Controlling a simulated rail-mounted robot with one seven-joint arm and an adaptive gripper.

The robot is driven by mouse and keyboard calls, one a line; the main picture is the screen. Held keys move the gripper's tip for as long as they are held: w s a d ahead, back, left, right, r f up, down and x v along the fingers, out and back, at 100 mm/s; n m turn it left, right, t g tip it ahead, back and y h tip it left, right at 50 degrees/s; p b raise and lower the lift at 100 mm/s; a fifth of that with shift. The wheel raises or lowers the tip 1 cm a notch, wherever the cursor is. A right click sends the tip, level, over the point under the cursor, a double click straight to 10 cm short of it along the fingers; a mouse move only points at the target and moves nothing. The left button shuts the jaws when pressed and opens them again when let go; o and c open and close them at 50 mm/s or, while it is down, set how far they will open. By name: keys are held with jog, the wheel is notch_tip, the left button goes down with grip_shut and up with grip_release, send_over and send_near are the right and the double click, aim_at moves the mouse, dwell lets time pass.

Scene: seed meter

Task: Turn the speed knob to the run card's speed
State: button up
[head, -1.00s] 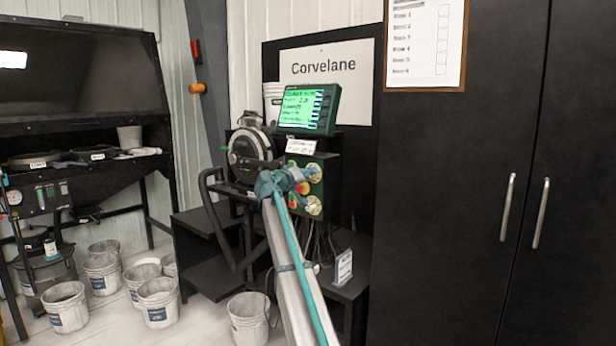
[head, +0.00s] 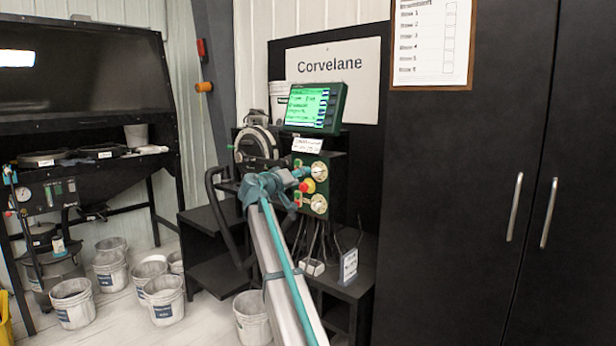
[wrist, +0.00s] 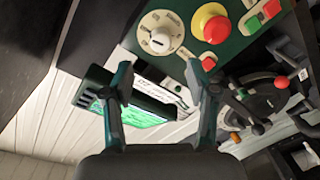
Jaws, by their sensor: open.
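The green control panel (head: 327,187) carries two round cream dials, an upper one (head: 319,171) and a lower one (head: 319,204), with a red button (head: 308,186) near them. I cannot tell from labels which is the speed knob. The wrist view shows one dial (wrist: 160,33) with a pale central knob, its setting too small to read. My gripper (wrist: 158,82) is open and empty, its fingers apart and short of that dial. In the head view my gripper (head: 298,182) is just left of the dials. A card (head: 348,266) stands on the low shelf, its text unreadable.
A lit green screen (head: 315,107) sits above the panel, with a small white label (head: 307,145) below it. The round machine housing (head: 257,145) is left of the panel. A clipboard sheet (head: 432,40) hangs on the black cabinet (head: 455,200). Several buckets (head: 163,300) stand on the floor.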

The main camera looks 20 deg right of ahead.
jog(key=shift+v, duration=1.75)
